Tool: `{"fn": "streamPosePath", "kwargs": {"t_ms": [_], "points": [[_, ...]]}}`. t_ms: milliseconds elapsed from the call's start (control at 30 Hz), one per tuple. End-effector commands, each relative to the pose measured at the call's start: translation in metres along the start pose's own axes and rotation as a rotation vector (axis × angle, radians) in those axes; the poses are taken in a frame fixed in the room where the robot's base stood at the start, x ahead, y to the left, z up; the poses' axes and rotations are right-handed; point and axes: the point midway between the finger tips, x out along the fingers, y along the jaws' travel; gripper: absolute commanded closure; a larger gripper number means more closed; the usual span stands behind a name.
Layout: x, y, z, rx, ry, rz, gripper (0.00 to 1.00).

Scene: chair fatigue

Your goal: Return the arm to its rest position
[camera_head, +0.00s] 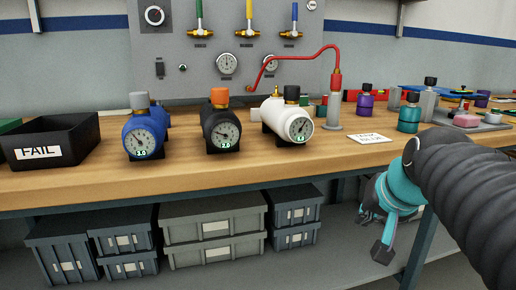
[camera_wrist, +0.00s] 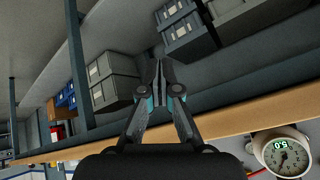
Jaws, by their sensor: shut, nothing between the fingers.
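My arm, with a black ribbed sleeve (camera_head: 465,200) and teal joints (camera_head: 395,195), reaches in from the right in the head view. Its end hangs down in front of the bench's front edge, below the top. My gripper (camera_wrist: 158,64) shows in the wrist view with its dark fingers together and nothing between them. It points towards the space under the bench, at the shelf with grey boxes. In the head view the finger shape is small and partly hidden by the arm.
The wooden bench (camera_head: 200,180) holds a FAIL bin (camera_head: 45,152), a blue (camera_head: 143,140), a black (camera_head: 221,128) and a white gauge cylinder (camera_head: 289,117). A red hose (camera_head: 333,62) stands by the white one. Grey boxes (camera_head: 213,230) fill the shelf below. Bottles (camera_head: 409,113) stand right.

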Motion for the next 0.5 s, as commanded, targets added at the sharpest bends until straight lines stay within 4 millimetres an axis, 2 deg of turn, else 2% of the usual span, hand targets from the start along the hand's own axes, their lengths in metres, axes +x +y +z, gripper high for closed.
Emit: {"fn": "streamPosePath", "kwargs": {"t_ms": [33, 100, 200, 300, 400, 500], "points": [[0.009, 0.007, 0.032, -0.061, -0.041, 0.026, 1.0], [0.019, 0.019, 0.072, -0.144, -0.095, 0.063, 1.0], [0.03, 0.033, 0.125, -0.243, -0.158, 0.1, 1.0], [0.036, 0.043, 0.166, -0.307, -0.196, 0.115, 1.0], [0.035, 0.042, 0.187, -0.344, -0.202, 0.104, 1.0], [0.029, 0.034, 0.19, -0.367, -0.18, 0.083, 1.0]]}}
